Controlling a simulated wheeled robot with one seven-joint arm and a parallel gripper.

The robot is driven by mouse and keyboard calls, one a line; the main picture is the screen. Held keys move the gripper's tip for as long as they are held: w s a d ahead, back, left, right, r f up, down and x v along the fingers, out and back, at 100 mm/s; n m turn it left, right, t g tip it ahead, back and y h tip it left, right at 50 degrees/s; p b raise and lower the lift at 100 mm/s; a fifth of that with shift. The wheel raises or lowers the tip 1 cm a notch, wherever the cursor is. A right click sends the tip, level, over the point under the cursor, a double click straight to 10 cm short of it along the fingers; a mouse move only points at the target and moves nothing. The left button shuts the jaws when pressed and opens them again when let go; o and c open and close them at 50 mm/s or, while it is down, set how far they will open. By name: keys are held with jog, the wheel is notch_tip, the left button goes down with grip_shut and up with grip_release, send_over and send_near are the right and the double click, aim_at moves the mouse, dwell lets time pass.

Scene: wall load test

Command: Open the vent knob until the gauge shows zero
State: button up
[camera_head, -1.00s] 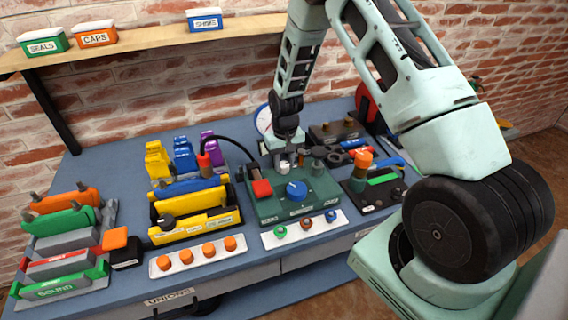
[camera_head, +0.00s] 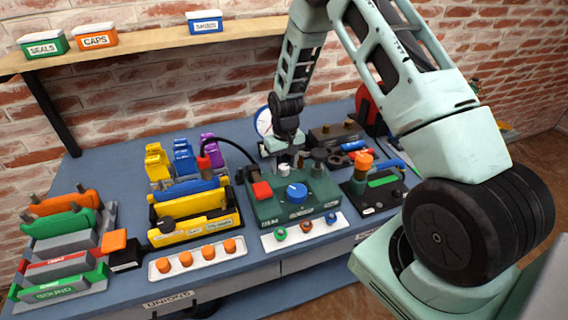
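A green test box (camera_head: 270,211) stands near the middle of the bench. On its top are a blue knob (camera_head: 297,190), a red block (camera_head: 262,190), a small pale knob (camera_head: 284,169) and dark knobs (camera_head: 319,155) at the back right. I cannot read which one is the vent knob. A round white gauge (camera_head: 263,120) stands behind, partly hidden by my arm; its needle is not readable. My gripper (camera_head: 287,157) points down just behind and above the pale knob. Its fingers are too small and dark to show their opening or any contact.
A yellow tray (camera_head: 195,224) and colored blocks stand left. A black hose (camera_head: 232,148) arches beside the box. A dark unit with an orange cap (camera_head: 362,161) stands right. A white strip with small colored fittings (camera_head: 306,227) lies in front. Bare bench (camera_head: 110,165) shows at back left.

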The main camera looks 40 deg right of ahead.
aim_at(285, 165)
notch_tip(285, 165, up, 17)
jog(key=b, duration=0.3)
jog(key=shift+d+r, duration=0.2)
dwell(0.5)
jog(key=s+a+r+n, duration=0.2)
jog(key=s+a, duration=0.3)
jog(key=a, duration=0.4)
jog(key=s+a+r+n, duration=0.1)
jog(key=s+a+n, duration=0.1)
jog(key=s+a, duration=0.5)
jog(key=s+a+n, duration=0.2)
jog(key=s+a, duration=0.3)
jog(key=s, duration=0.4)
jog(key=s+a+n, duration=0.3)
jog(key=s+a, duration=0.2)
jog(key=s, duration=0.5)
jog(key=shift+a+r+n, duration=0.15)
jog(key=shift+a+n, duration=0.15)
jog(key=shift+a, duration=0.1)
jog(key=shift+w, duration=0.1)
